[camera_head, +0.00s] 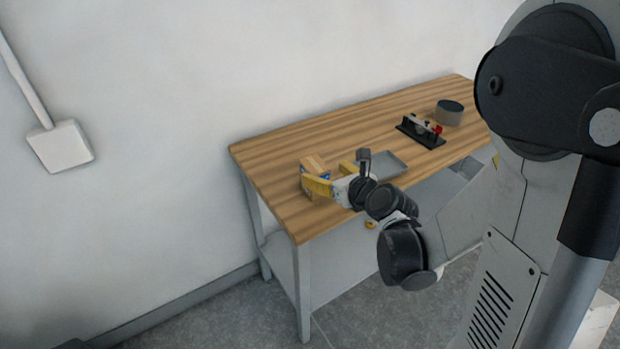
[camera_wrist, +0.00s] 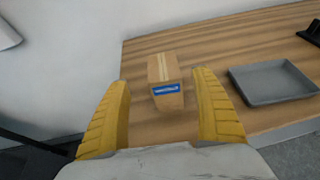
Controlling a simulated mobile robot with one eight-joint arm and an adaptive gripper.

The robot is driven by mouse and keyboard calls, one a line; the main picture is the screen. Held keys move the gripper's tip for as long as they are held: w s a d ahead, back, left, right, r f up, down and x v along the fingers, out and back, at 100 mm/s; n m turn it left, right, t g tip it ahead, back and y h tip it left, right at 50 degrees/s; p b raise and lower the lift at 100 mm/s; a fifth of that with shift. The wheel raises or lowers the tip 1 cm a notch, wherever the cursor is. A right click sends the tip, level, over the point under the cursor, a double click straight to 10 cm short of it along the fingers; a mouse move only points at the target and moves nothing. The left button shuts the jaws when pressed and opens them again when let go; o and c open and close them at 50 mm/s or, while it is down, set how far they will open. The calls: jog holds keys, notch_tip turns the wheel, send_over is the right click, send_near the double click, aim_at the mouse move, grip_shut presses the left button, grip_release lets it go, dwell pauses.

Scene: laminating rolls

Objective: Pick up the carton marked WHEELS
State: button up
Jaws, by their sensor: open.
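The carton (camera_wrist: 166,72) is a small brown box with pale tape along its top and a blue label on its near face. The label's lettering is too small to read. In the head view the carton (camera_head: 313,165) stands near the left end of the wooden table, partly hidden by my gripper. In the wrist view the carton lies ahead, between the two fingers. In the head view my gripper (camera_head: 335,178) is low over the table's front edge, close to the carton.
A grey tray (camera_wrist: 252,99) lies to the right of the carton. Further right on the table (camera_head: 270,157) are a black device (camera_head: 421,132) with a red part and a round container (camera_head: 449,113). The table top behind the carton is clear, with a white wall beyond.

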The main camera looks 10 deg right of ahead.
aim_at(315, 167)
jog(key=x, duration=0.2)
jog(key=shift+w+a+f, duration=0.1)
jog(key=shift+w+f, duration=0.1)
jog(key=shift+w, duration=0.05)
jog(key=b+x, duration=0.1)
jog(key=x, duration=0.2)
jog(key=b+x, duration=0.1)
jog(key=shift+w+d+f+b, duration=0.1)
jog(key=shift+d+f+b, duration=0.2)
jog(key=shift+f+b, duration=0.05)
jog(key=shift+w+a, duration=0.1)
jog(key=shift+w, duration=0.3)
jog(key=c, duration=1.5)
